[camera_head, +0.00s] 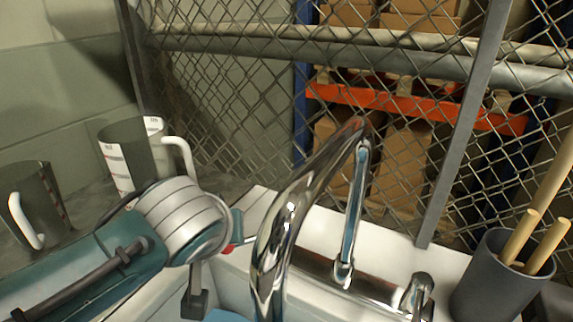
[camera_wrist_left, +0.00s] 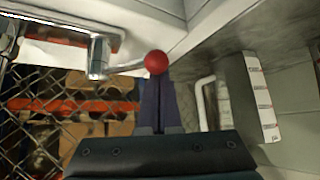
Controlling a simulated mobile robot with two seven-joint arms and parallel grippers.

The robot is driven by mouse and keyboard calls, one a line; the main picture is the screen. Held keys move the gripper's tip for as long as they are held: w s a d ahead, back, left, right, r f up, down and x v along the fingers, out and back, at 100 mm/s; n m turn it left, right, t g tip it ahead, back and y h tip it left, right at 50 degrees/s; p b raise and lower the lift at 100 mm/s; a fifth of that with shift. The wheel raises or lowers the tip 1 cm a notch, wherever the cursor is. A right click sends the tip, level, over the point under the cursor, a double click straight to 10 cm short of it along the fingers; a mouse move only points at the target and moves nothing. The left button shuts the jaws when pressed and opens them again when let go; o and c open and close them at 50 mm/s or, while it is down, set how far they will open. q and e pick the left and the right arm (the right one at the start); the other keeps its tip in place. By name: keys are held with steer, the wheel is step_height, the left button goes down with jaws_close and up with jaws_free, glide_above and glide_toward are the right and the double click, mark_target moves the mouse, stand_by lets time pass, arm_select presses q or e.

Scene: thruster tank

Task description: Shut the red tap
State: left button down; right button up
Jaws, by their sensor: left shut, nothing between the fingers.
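The red tap shows in the left wrist view as a chrome body (camera_wrist_left: 99,55) with a thin lever ending in a round red knob (camera_wrist_left: 155,62). My left gripper (camera_wrist_left: 157,84) is shut and empty, with its fingertips right at the knob; whether they touch it I cannot tell. The chrome spout (camera_head: 280,240) curves up just right of my wrist. My right gripper is not in view.
Measuring jugs (camera_head: 135,155) with white handles stand at the left, close to my left arm. Another chrome tap handle (camera_head: 418,296) is right of the spout. A grey pot (camera_head: 488,285) holds wooden sticks at the right. A wire fence (camera_head: 240,100) closes off the back.

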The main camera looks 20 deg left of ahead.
arm_select(q)
steer(key=shift+s+d+p, duration=0.4)
steer(key=shift+s+d, duration=0.25)
steer(key=shift+d, duration=0.2)
steer(key=shift+s+d+p, duration=0.35)
steer(key=shift+s+d, duration=0.3)
steer(key=shift+d, duration=0.2)
